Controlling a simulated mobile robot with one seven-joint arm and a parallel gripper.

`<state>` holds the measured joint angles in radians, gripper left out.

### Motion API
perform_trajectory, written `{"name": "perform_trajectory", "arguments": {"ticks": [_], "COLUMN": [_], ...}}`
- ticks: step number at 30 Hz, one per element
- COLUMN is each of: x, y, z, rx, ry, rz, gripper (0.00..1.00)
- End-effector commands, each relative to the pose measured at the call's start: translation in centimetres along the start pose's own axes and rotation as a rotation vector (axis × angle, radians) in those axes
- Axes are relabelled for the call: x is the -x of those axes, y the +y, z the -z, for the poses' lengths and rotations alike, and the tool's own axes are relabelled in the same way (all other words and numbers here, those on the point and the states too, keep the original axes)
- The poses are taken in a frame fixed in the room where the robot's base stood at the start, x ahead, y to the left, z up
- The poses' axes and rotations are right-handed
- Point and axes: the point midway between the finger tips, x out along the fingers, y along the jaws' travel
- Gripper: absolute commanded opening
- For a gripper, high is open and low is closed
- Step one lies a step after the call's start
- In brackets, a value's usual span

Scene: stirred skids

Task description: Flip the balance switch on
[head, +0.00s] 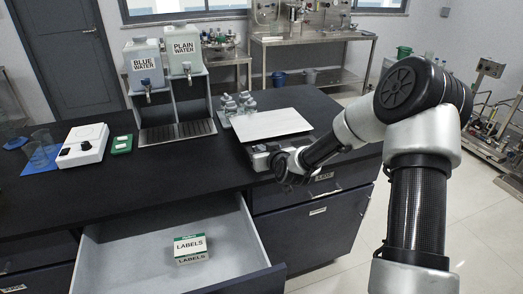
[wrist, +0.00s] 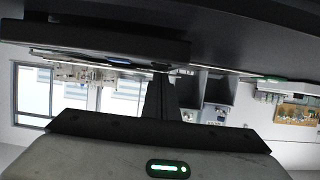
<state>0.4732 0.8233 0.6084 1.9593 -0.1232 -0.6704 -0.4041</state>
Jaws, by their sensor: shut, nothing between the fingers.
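The balance (head: 259,158) stands at the right end of the black bench, with a broad light pan (head: 272,123) on top. Its switch cannot be made out; my gripper covers part of its front. My gripper (head: 287,182) is at the balance's front right, close to the bench's front edge. It is shut and empty. In the wrist view the picture is upside down, and the dark fingers (wrist: 163,92) point toward a dark body (wrist: 110,42) that looks like the balance. Whether they touch it cannot be told.
An open drawer (head: 240,243) with a labels box (head: 190,249) juts out below the bench. Blue water (head: 145,65) and plain water (head: 185,57) dispensers stand behind left. A white device (head: 83,146) and beakers (head: 40,150) sit further left.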

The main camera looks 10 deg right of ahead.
Motion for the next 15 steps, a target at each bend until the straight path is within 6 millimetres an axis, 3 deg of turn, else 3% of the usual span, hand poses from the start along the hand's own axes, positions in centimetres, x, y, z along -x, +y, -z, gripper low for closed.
{"name": "perform_trajectory", "arguments": {"ticks": [6,10,15], "x": [0.0,-0.3,-0.1], "y": [0.0,-0.1,-0.1], "z": [-0.1,-1.2,-0.7], "rx": [0.000,0.004,-0.001], "ry": [0.000,0.001,-0.001], "rz": [0.000,0.001,0.001], "gripper": [0.00,0.00,0.00]}}
